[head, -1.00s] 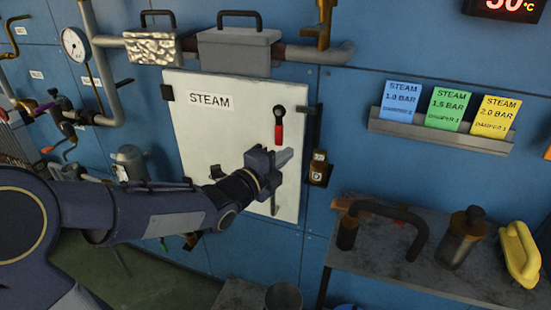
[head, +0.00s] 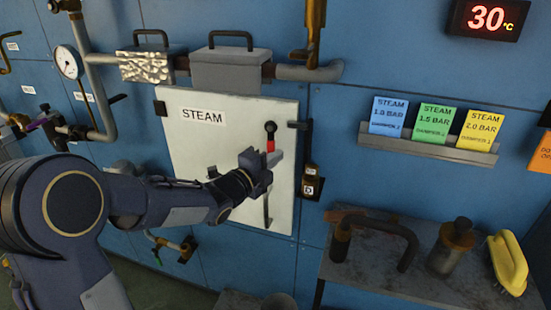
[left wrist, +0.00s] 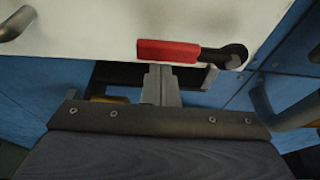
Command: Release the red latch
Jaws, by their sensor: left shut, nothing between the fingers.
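The red latch (head: 270,145) is on the white STEAM door (head: 200,150), upper right, hanging down from a black pivot. In the left wrist view the red latch (left wrist: 168,51) lies sideways, with its black pivot at the right. My left gripper (head: 277,158) is shut and empty, at the lower end of the latch in the head view. In the left wrist view its closed fingertips (left wrist: 161,70) meet the edge of the red grip near its middle; I cannot tell whether they touch it. The latch's lower end is partly hidden by the gripper in the head view. My right gripper is out of view.
A grey door handle (head: 266,210) stands below the gripper. A small brown padlock-like box (head: 311,182) hangs right of the door. A metal shelf (head: 400,285) with a bent pipe piece (head: 409,245) is at lower right. Pipes run above the door.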

